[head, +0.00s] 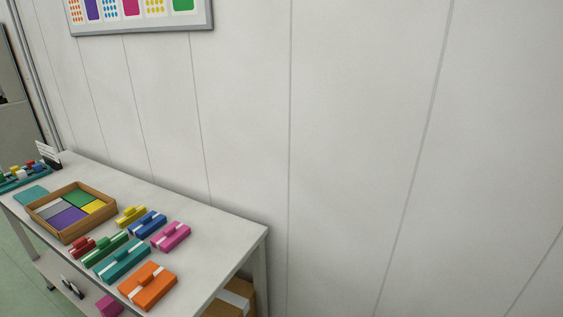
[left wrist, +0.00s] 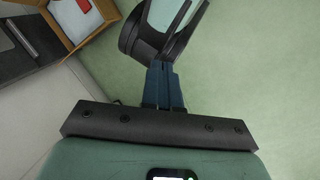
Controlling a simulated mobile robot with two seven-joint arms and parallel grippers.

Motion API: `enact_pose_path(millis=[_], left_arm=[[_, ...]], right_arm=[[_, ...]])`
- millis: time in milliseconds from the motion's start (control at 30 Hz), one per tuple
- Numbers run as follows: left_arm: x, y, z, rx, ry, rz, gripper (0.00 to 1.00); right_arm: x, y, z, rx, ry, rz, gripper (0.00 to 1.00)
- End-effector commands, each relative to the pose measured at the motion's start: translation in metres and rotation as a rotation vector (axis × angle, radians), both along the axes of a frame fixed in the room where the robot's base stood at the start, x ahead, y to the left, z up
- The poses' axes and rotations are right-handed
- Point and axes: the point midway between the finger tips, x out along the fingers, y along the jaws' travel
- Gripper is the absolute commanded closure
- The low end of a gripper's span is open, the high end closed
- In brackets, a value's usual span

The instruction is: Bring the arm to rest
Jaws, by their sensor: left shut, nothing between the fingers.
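My left gripper (left wrist: 161,68) shows in the left wrist view. Its two dark blue fingers are together with nothing between them. They point toward a black and pale rounded part, likely one of my own links, and I cannot tell whether they touch it. Green floor lies below. Neither gripper and neither arm shows in the head view. No ink bottle can be made out in either view.
In the head view, a pale table (head: 215,237) stands at lower left against a panelled wall. It bears a wooden tray (head: 75,238) and several coloured handled blocks, including an orange one (head: 148,287). An open cardboard box (left wrist: 107,10) shows in the left wrist view.

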Motion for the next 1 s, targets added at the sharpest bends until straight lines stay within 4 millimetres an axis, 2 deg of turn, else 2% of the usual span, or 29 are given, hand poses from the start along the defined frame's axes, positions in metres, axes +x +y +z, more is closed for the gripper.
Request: enact_pose_path(millis=[33, 300, 500, 667, 1000], left_arm=[[-0.004, -0.002, 0.029, -0.006, 0.009, -0.006, 1.0], [-0.022, -0.01, 0.097, -0.032, 0.083, -0.033, 1.0], [-0.025, -0.014, 0.136, -0.048, 0.124, -0.049, 1.0], [-0.025, -0.015, 0.147, -0.053, 0.136, -0.054, 1.0], [-0.025, -0.015, 0.148, -0.053, 0.138, -0.055, 1.0]], right_arm=[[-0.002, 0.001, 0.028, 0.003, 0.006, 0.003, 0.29], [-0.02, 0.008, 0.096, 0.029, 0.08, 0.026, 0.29], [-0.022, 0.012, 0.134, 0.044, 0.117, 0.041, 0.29], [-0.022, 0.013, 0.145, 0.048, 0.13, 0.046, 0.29], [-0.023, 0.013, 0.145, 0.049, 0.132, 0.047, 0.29]])
